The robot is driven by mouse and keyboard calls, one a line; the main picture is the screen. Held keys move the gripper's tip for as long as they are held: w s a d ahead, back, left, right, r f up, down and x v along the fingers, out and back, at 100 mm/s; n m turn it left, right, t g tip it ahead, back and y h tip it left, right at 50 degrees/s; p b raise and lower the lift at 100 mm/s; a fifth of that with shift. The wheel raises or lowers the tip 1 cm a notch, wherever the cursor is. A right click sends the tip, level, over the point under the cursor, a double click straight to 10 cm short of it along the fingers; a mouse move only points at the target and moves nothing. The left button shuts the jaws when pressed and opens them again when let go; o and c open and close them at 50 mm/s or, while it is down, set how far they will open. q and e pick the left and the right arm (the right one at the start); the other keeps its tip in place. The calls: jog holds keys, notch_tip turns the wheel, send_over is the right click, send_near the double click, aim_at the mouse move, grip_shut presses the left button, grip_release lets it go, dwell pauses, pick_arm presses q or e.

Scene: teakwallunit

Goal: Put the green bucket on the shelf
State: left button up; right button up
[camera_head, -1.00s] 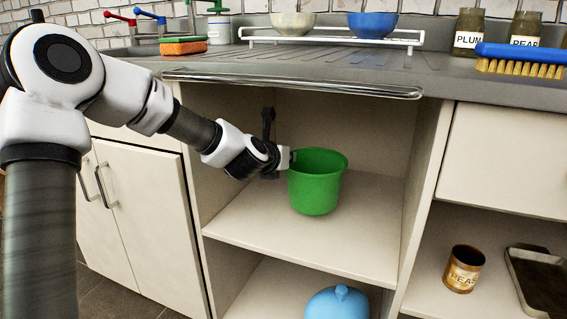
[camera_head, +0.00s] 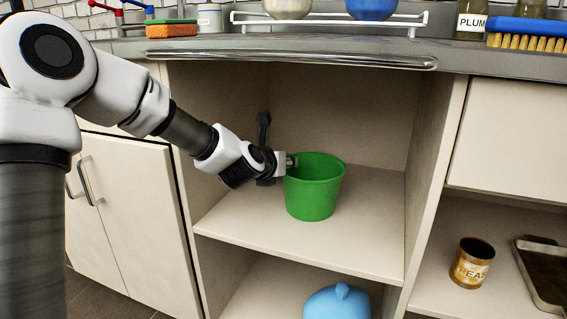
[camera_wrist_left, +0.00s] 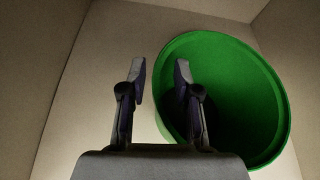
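The green bucket (camera_head: 314,195) is upright on the shelf board (camera_head: 240,222) inside the open cabinet bay. It also shows in the left wrist view (camera_wrist_left: 275,100), where I look down into its dark inside. My left gripper (camera_head: 291,162) is at the left side of its rim. In the left wrist view the two fingers (camera_wrist_left: 160,78) are apart, with the left finger outside the bucket and the right finger over its opening. The near rim passes between them, and a gap shows beside the left finger. My right gripper is out of view.
A metal rail (camera_head: 300,55) runs along the counter edge above the bay. A light blue object (camera_head: 338,303) is on the level below. A brown tin (camera_head: 472,263) and a dark tray (camera_head: 545,270) are to the right. The shelf right of the bucket is clear.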

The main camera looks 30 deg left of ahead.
pick_arm(q)
jog(key=shift+r, duration=0.15)
jog(key=shift+s+r+p, duration=0.25)
jog(key=shift+p, duration=0.2)
jog(key=p+v, duration=0.7)
jog(key=v, duration=0.4)
jog(key=shift+s+p, duration=0.25)
jog(key=shift+p, duration=0.15)
jog(key=shift+d+f, duration=0.1)
